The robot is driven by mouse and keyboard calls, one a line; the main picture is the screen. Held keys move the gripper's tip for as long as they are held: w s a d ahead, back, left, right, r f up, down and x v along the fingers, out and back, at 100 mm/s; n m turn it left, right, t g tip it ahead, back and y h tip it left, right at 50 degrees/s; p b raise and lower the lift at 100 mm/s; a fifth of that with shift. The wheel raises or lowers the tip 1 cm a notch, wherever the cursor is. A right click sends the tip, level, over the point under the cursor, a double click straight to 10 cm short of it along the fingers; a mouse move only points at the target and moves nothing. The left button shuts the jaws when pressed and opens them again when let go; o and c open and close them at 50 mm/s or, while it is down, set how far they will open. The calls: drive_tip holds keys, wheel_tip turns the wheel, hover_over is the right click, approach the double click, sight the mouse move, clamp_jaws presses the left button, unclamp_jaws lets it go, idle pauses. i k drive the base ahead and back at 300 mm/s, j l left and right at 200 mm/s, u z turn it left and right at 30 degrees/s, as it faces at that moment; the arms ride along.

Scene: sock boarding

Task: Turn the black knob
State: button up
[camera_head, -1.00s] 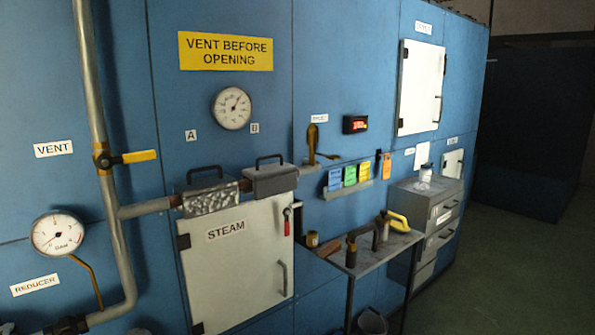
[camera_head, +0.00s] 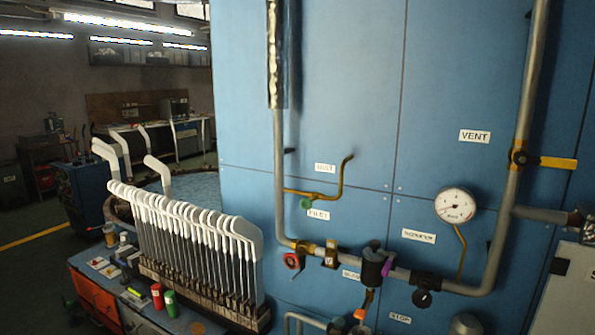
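A black round knob (camera_head: 422,298) sits low on the pipework in the head view, below the REDUCER label (camera_head: 418,236). It hangs under a dark fitting on the horizontal pipe (camera_head: 455,287), just left of where the pipe bends up. A white round gauge (camera_head: 455,205) is above it to the right, joined by a thin brass tube. My gripper does not show in this view, so its distance from the knob cannot be seen.
A red handwheel (camera_head: 291,261) and a black fitting with a purple tag (camera_head: 374,270) are left of the knob. A yellow-handled VENT valve (camera_head: 556,163) is up right. A bench (camera_head: 100,272) with a row of white sock-shaped boards (camera_head: 190,225) stands at left; open floor lies beyond.

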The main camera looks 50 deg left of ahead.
sight(423, 299)
drive_tip(key=u, duration=1.4)
drive_tip(key=l+u, duration=0.3)
drive_tip(key=l, duration=0.2)
drive_tip(key=i+u, duration=0.1)
drive_tip(key=i, duration=0.55)
